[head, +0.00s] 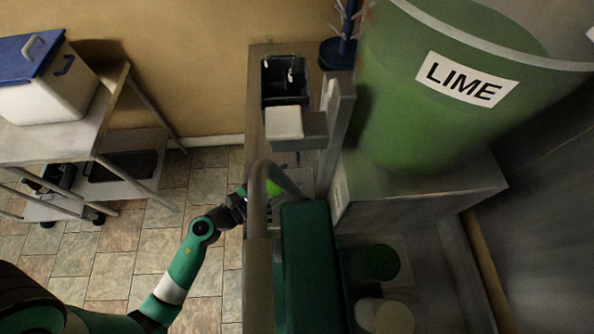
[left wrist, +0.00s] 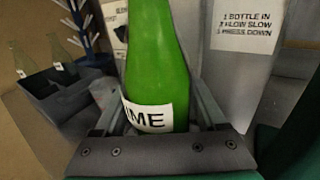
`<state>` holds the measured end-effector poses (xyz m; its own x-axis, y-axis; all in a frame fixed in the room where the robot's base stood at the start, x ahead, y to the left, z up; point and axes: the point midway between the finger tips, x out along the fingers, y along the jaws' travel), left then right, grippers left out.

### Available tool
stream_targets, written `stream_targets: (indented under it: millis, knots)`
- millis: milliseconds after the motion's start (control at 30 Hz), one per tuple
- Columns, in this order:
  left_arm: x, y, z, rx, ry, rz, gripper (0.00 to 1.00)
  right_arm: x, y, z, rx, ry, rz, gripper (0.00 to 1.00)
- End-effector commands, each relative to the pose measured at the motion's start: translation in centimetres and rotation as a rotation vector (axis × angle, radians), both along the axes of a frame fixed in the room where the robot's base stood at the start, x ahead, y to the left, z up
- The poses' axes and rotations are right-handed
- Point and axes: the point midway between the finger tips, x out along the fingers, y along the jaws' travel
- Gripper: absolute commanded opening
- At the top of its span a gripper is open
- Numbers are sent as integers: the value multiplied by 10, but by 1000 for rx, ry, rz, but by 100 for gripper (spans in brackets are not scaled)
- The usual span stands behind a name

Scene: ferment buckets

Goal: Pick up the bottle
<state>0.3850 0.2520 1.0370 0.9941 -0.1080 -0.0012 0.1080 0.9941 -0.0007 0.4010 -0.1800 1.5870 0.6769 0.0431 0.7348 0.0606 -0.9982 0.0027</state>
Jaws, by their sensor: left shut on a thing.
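The green bottle (left wrist: 158,60) stands large in the middle of the left wrist view, with a white label whose visible letters read "IME". My left gripper (left wrist: 157,108) is shut on its lower part, one finger on each side. The bottle's top is cut off by the frame edge. In the head view my left gripper (head: 240,203) is beside a grey metal rail, and a small bright green patch of the bottle (head: 273,189) shows just past it, mostly hidden by the rail. My right gripper is not seen.
A large green bucket labelled LIME (head: 430,110) stands on a grey ledge at right. A dark caddy (head: 285,85) is at the back; bottles stand in it in the wrist view. A white instruction sign (left wrist: 247,25) is behind the bottle. A metal cart (head: 60,135) stands left.

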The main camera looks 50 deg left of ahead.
Motion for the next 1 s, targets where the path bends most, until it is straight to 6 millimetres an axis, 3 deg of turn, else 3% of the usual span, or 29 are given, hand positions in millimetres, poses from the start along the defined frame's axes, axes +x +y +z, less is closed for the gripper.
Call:
stream_targets:
  millis: [200, 400, 700, 1000]
  knots:
    - [-68, 10, -4, -1, -1, 14, 0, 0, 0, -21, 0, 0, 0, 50]
    - [-107, 15, -2, 1, -2, 13, 0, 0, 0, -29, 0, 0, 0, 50]
    - [-133, 16, 1, 2, -4, 4, 0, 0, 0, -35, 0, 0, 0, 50]
    - [-137, 17, 1, -1, -3, 9, 0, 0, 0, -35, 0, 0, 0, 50]
